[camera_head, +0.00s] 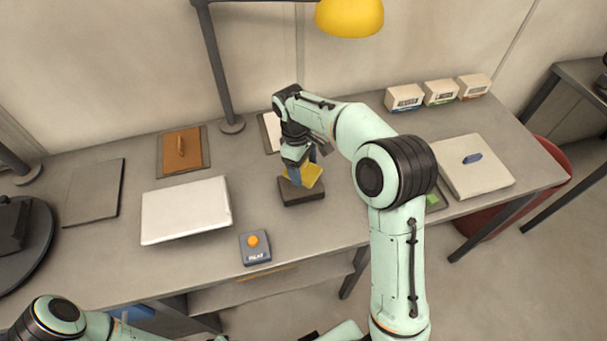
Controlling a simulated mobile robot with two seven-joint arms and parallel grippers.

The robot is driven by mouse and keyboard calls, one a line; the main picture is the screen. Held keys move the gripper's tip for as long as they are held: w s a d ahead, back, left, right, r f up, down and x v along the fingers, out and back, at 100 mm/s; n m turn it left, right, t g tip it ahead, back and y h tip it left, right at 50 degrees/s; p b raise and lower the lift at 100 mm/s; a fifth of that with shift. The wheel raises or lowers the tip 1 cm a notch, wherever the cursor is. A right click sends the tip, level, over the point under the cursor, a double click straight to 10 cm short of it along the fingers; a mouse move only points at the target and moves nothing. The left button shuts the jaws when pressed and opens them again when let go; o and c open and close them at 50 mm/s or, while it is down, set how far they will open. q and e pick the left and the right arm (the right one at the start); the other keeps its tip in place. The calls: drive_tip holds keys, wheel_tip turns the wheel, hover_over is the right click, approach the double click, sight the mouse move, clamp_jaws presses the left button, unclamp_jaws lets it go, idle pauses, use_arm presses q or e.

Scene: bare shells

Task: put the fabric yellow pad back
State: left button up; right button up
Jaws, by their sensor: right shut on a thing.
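The yellow pad (313,174) is tilted in my right gripper (303,172), which is shut on it. The gripper points down, and its fingers hide part of the pad. Right below the pad is a dark grey block (302,194) on the table. I cannot tell if the pad touches this block. Only part of my left arm shows at the bottom left; its gripper is not in view.
On the grey table (330,220) are a white panel (186,210), a brown board (182,150), a dark mat (93,192) and an orange-button box (254,247). A pale panel (470,180) and small boxes (404,97) are at right. A lamp (349,17) hangs above.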

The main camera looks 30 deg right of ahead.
sight(304, 175)
use_arm(q)
drive_tip(key=shift+s+f, duration=0.3)
use_arm(e)
drive_tip(key=shift+f, duration=1.7)
drive_tip(key=shift+f, duration=0.15)
drive_tip(key=o, duration=1)
drive_tip(key=r, duration=0.4)
drive_tip(key=w+r+p, duration=0.1)
drive_tip(key=r, duration=0.2)
drive_tip(key=a+r+p, duration=0.1)
drive_tip(key=r, duration=0.3)
drive_tip(key=shift+w+r, duration=0.25)
drive_tip(key=shift+r, duration=0.35)
use_arm(q)
drive_tip(key=w+r, duration=0.3)
